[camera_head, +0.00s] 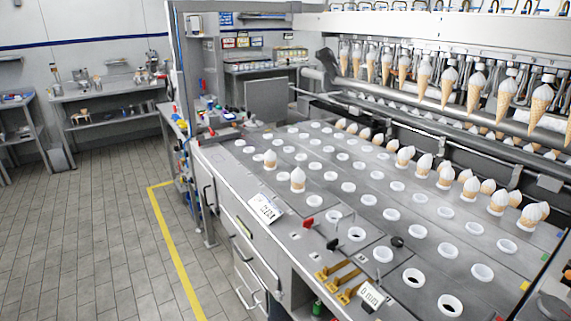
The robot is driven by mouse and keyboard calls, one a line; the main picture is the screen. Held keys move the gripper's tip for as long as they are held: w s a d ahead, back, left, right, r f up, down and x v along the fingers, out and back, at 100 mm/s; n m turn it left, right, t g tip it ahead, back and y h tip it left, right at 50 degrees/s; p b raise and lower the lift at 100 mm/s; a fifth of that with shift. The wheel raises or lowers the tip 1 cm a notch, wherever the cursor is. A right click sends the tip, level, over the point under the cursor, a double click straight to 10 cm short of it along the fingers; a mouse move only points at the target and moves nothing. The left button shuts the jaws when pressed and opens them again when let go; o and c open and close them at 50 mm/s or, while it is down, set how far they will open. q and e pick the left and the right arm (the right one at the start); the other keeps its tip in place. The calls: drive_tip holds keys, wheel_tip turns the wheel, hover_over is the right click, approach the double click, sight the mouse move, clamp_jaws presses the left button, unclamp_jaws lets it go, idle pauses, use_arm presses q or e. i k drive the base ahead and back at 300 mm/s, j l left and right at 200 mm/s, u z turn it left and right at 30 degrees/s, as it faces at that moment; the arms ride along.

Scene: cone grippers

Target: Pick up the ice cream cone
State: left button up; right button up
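Two ice cream cones stand apart from the rest on the left part of the metal worktop: a nearer one (298,180) and a farther one (270,160). Each has a tan wafer cone with white ice cream on top and sits upright in a holder. More cones (444,174) stand in a row along the back of the worktop. Other cones (474,89) hang tip-down from the machine above. Which cone the task means cannot be told. Neither of my grippers is in view.
The metal worktop (375,200) has rows of white ring holders (383,254), mostly empty. Yellow levers (338,275) and small signs (264,208) line its front edge. The machine's bars (440,120) overhang the back. Open tiled floor (100,230) lies left, with side tables beyond.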

sight(269, 157)
drive_tip(key=i+j+z, duration=0.1)
drive_tip(key=z, duration=0.3)
drive_tip(key=i+j+z, duration=0.1)
drive_tip(key=z, duration=0.35)
drive_tip(key=j+z, duration=0.4)
drive_tip(key=i+l, duration=0.05)
